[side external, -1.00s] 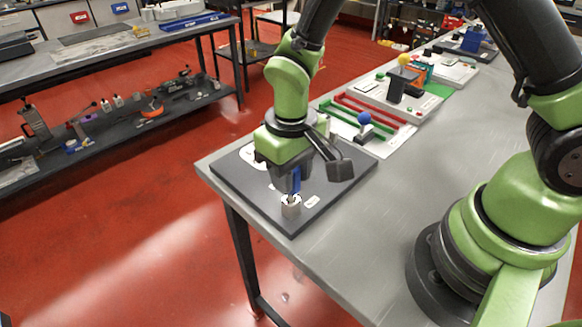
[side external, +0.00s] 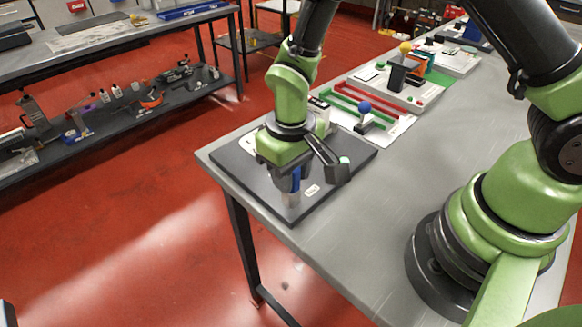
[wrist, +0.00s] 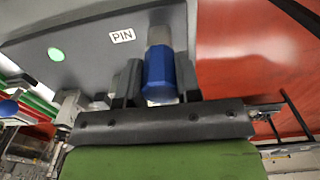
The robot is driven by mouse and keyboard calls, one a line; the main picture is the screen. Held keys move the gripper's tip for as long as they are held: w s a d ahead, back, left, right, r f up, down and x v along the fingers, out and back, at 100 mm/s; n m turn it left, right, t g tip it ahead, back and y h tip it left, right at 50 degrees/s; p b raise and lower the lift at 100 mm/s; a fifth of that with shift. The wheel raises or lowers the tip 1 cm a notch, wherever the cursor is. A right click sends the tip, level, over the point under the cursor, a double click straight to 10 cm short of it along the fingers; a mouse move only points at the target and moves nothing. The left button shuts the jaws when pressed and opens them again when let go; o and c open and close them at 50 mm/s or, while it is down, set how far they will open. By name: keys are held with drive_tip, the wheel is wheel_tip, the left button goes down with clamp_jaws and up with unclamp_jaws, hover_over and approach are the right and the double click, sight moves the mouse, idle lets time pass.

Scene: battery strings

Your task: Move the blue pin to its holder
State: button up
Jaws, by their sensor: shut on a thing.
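My gripper (side external: 289,181) is shut on the blue pin (side external: 294,179), which points down. In the wrist view the pin (wrist: 160,70) is a blue faceted body between my two dark fingers (wrist: 159,84). Below it stands a grey-silver cylindrical holder (side external: 291,200) near the front corner of the dark board. In the wrist view the pin's far end lines up with the grey cylinder (wrist: 158,35) and seems to meet it. The pin's tip is hidden, so I cannot tell how deep it sits.
The dark board (side external: 340,183) lies on the metal table (side external: 400,170), with a white PIN label (wrist: 122,36) beside the holder. A round green light (wrist: 56,55) shows on the board. A blue ball (side external: 364,107) and red and green rails (side external: 360,104) stand behind.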

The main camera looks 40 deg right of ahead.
drive_tip(key=o, duration=1.1)
wheel_tip(320, 180, up, 10)
drive_tip(key=shift+r, duration=0.1)
drive_tip(key=s+d+r+m+t, duration=0.1)
drive_tip(key=s+d+r+t, duration=0.1)
drive_tip(key=s+r, duration=0.2)
drive_tip(key=s+d+r+m+t+y, duration=0.1)
drive_tip(key=s+d+r+t, duration=0.1)
drive_tip(key=s+r, duration=0.3)
drive_tip(key=s+d+r+m+t+y, duration=0.1)
drive_tip(key=s+d+r+m+t, duration=0.1)
drive_tip(key=s+d+r+t, duration=0.1)
drive_tip(key=shift+v, duration=1.45)
